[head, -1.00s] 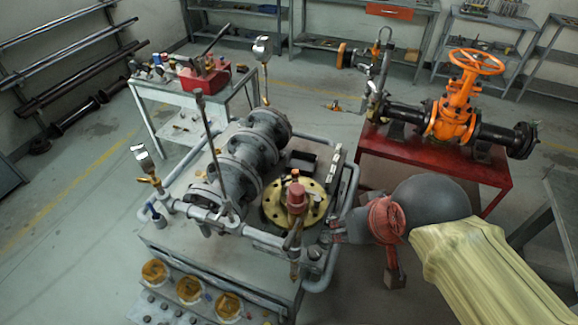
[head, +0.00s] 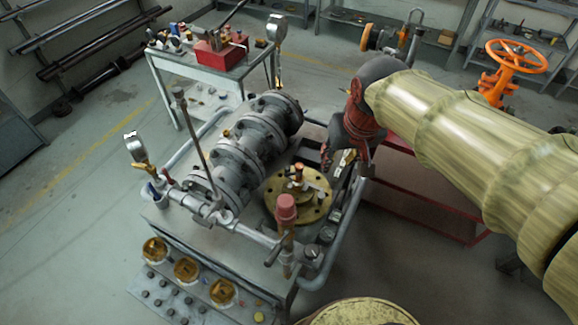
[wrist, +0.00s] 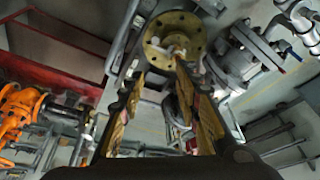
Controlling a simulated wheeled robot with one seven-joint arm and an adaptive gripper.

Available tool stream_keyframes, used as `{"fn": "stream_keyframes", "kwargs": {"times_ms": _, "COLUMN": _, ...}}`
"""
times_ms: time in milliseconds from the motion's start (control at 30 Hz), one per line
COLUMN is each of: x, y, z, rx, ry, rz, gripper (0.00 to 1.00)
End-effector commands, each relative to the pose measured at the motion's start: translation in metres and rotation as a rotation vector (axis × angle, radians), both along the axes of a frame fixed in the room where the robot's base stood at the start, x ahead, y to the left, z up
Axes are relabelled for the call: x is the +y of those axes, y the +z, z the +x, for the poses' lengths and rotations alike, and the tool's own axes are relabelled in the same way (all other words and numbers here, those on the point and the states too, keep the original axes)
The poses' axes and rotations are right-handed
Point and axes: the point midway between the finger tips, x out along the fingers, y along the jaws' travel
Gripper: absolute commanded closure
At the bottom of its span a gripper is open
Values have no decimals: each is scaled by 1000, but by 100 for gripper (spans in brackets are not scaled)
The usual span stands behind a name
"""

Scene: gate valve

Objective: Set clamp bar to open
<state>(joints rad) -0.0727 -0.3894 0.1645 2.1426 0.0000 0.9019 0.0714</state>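A brass round flange (head: 283,208) with bolt holes lies on the grey bench. A small copper-topped stem (head: 298,172) and a short grey bar-like piece (head: 318,184) sit at its middle; I cannot tell for certain whether this piece is the clamp bar. My gripper (head: 334,166) is at the flange's far right side, partly hidden by my own wrist. In the wrist view, my gripper (wrist: 162,76) shows two spread fingers with yellowish pads and nothing clearly held between them. The flange (wrist: 152,48) shows just beyond the fingertips, with a pale blurred piece at its centre.
A grey flanged pipe body (head: 238,150) lies left of the flange. An orange handwheel valve (head: 515,57) is behind my arm.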

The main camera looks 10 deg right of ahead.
Motion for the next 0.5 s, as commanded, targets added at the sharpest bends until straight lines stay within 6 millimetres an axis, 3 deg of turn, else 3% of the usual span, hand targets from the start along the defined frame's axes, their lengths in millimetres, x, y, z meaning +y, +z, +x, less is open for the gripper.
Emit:
{"fn": "stream_keyframes", "kwargs": {"times_ms": 267, "x": 32, "y": -46, "z": 89, "rx": 127, "ry": 6, "rz": -1, "gripper": 67}}
{"fn": "stream_keyframes", "kwargs": {"times_ms": 500, "x": 67, "y": -121, "z": 157, "rx": 237, "ry": 6, "rz": -10, "gripper": 67}}
